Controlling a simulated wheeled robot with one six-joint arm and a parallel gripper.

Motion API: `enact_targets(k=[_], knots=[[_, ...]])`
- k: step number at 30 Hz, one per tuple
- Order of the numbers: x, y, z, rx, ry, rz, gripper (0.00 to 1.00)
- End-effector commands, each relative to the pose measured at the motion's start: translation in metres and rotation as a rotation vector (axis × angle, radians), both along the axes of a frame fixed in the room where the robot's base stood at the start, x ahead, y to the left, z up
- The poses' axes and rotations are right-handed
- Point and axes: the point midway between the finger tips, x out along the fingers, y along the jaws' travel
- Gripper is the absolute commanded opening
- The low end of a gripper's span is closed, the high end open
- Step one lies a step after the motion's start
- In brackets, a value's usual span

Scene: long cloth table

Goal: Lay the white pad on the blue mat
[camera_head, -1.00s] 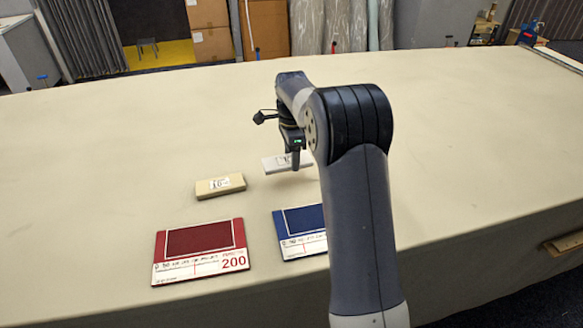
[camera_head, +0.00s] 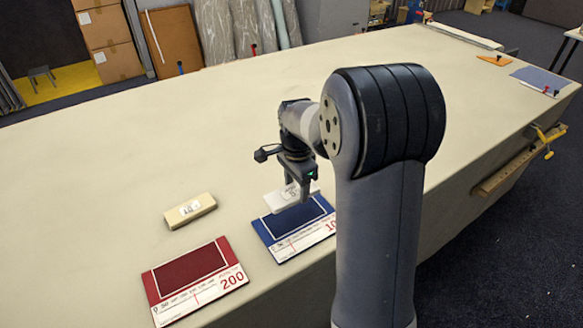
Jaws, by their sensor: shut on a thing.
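The white pad (camera_head: 280,201) is in my gripper (camera_head: 299,195), which is shut on it. The pad shows at the far edge of the blue mat (camera_head: 276,240), partly over it in the picture. A small gap seems to lie between pad and mat, but I cannot tell its height. The blue mat has a white outlined field and a white printed strip along its near side. My arm hides the right end of the mat.
A red mat (camera_head: 191,268) marked 200 lies to the left of the blue mat. A cream block (camera_head: 190,211) with a label lies behind the red mat. The cloth table (camera_head: 100,170) is clear to the left and behind. A blue-grey sheet (camera_head: 540,79) lies at the far right.

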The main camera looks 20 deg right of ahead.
Motion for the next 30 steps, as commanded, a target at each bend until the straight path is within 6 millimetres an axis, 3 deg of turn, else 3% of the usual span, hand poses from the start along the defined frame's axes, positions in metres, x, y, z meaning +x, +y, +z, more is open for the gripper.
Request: enact_targets(k=[17,30], knots=[[-0.007,0.000,0.000,0.000,0.000,0.012,0.31],[-0.007,0.000,-0.042,0.000,0.001,0.012,0.31]])
